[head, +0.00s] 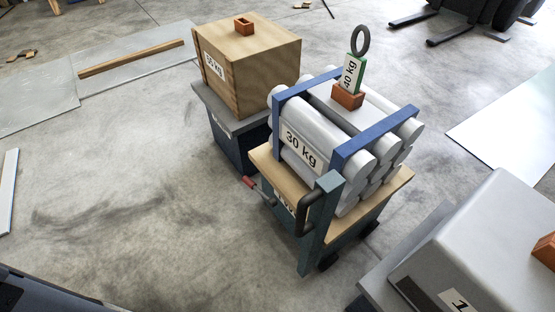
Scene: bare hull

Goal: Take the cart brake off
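The cart (346,231) stands right of the picture's middle, with a wooden top, a teal body and dark wheels. A teal post with a dark, bent handle (308,207) rises at its near end. A short lever with a red tip (250,182) sticks out at the cart's left side, low beside the handle; it looks like the brake. The cart carries a bundle of grey pipes (330,131) labelled 30 kg, held by blue bands. My gripper is not in view.
A green 40 kg piece with a ring (355,74) sits above the pipes. A grey box (485,245) stands at the near right. The floor left of the cart is clear.

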